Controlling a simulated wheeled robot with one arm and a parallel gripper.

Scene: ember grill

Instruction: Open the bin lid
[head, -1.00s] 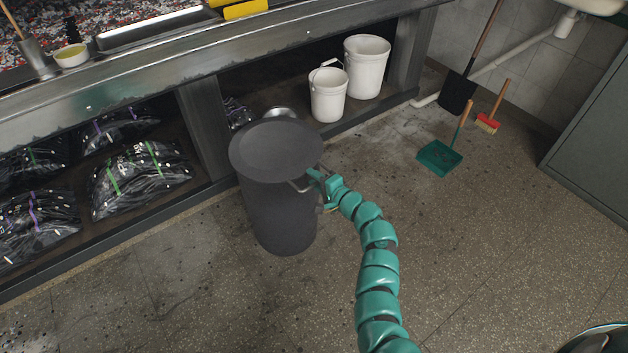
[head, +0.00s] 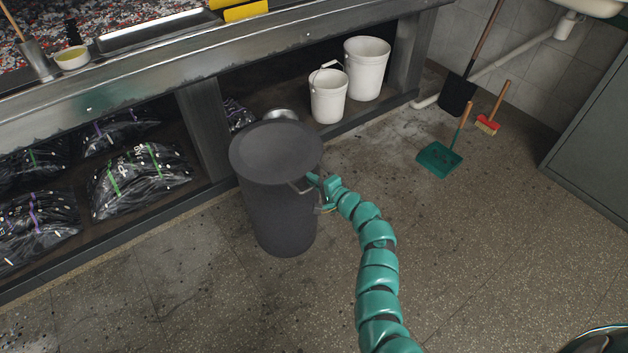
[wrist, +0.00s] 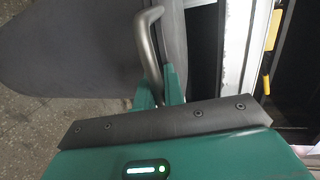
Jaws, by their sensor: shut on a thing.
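The dark grey round bin (head: 278,215) stands upright on the floor in front of the grill counter. Its lid (head: 275,150) lies flat on top. A metal handle (head: 301,188) sticks out from the lid's right side. My gripper (head: 318,184) is at this handle, at the right edge of the bin. In the wrist view my green fingers (wrist: 160,88) are closed around the lower end of the curved handle (wrist: 148,45). The grey lid (wrist: 85,45) fills the upper left there. The exact contact is partly hidden by my gripper's body.
The counter (head: 205,125) stands close behind the bin, with black bags (head: 140,178) and white buckets (head: 328,97) on its lower shelf. A green dustpan (head: 439,159), a red brush (head: 488,124) and a shovel (head: 458,95) are at the right. The floor in front is clear.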

